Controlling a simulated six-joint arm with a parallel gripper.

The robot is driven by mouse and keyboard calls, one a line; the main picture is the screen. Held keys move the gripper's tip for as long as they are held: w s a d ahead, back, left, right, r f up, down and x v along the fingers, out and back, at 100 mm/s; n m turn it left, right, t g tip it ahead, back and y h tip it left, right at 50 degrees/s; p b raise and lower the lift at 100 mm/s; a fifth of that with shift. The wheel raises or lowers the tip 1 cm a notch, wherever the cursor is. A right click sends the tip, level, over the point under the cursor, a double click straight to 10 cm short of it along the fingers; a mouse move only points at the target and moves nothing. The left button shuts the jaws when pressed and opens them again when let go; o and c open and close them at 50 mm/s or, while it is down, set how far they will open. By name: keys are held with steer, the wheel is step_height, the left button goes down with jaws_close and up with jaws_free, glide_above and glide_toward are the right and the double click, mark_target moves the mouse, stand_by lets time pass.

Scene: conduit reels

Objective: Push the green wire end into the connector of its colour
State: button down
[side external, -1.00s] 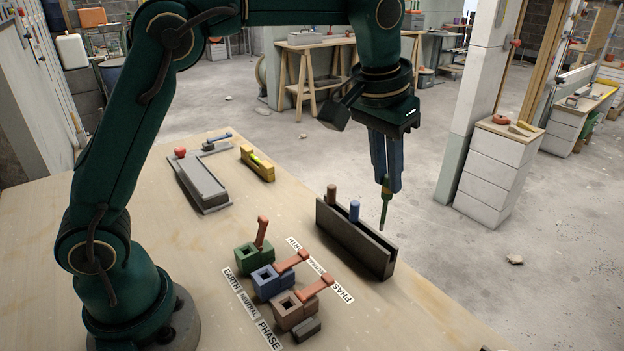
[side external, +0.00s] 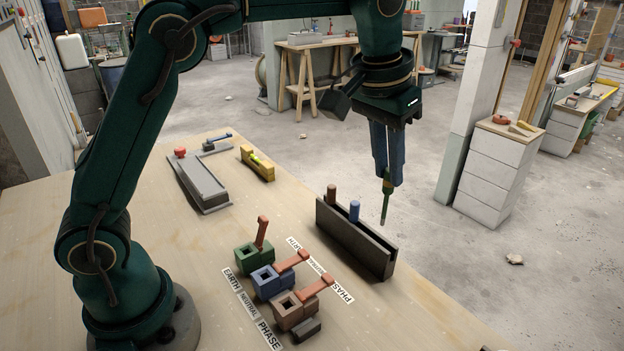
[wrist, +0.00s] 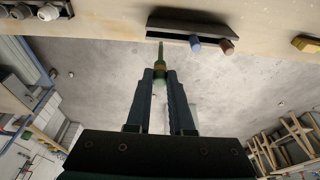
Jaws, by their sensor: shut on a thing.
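My gripper (side external: 388,182) is shut on the green wire end (side external: 385,205) and holds it upright, thin tip down, beside and above the right end of the dark rack (side external: 350,240). The wrist view shows the green wire end (wrist: 160,52) between the two fingers (wrist: 160,75). The green connector (side external: 247,262) sits on the bench by the EARTH label (side external: 231,283), with a square opening on top and its orange lever (side external: 262,232) raised. The wire end is well to the right of it and apart from it.
Blue (side external: 354,211) and brown (side external: 331,194) wire ends stand in the rack. Blue (side external: 266,283) and brown (side external: 287,311) connectors sit in a row with the green one, their levers slanting. A grey tray (side external: 204,190) and yellow level (side external: 257,163) lie further back.

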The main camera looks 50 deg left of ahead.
steer(key=shift+w+v, duration=0.2)
steer(key=shift+v, duration=0.55)
steer(key=shift+w+v, duration=0.15)
steer(key=shift+v, duration=0.6)
steer(key=shift+w+v, duration=0.2)
steer(key=shift+v, duration=0.55)
steer(key=s+a+r+n+y, duration=0.1)
steer(key=s+a+n, duration=0.4)
steer(key=s, duration=0.4)
steer(key=s+a+n+y, duration=0.1)
steer(key=s+a+n, duration=0.3)
steer(key=s+a, duration=0.4)
step_height(320, 180, down, 9)
steer(key=s, duration=0.1)
steer(key=shift+d+g, duration=0.35)
steer(key=shift+g, duration=0.05)
steer(key=shift+f, duration=2.05)
steer(key=shift+c, duration=2.4)
jaws_free()
